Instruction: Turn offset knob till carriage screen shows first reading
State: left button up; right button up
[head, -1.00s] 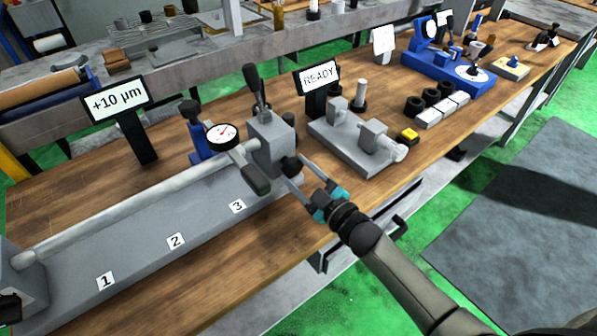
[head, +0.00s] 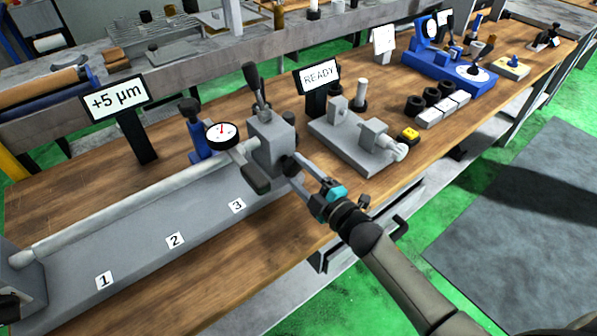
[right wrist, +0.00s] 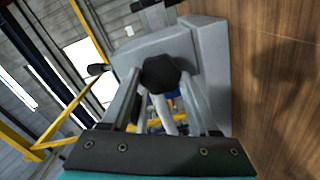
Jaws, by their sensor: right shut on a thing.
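The dark offset knob (head: 289,165) sits on the near side of the grey carriage block (head: 268,140). My right gripper (head: 295,172) is shut on it. In the right wrist view the dark, faceted knob (right wrist: 160,74) lies between the two fingers of my right gripper (right wrist: 161,90). A screen (head: 117,98) on a black post at the left reads "+5 µm". A second screen (head: 317,77), right of the carriage, reads "READY". A dial gauge (head: 222,135) sits just left of the carriage block.
A long grey bed (head: 150,250) with plates marked 1, 2 and 3 runs along the wooden bench (head: 290,230). A lever with a dark grip (head: 256,180) hangs close to my right gripper. A grey fixture (head: 350,145) and yellow button (head: 409,134) stand to the right.

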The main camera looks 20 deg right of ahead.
jog(key=o, duration=1.4)
jog(key=shift+c, duration=0.2)
jog(key=shift+s, duration=0.15)
jog(key=p+v, duration=0.1)
jog(key=v, duration=1.4)
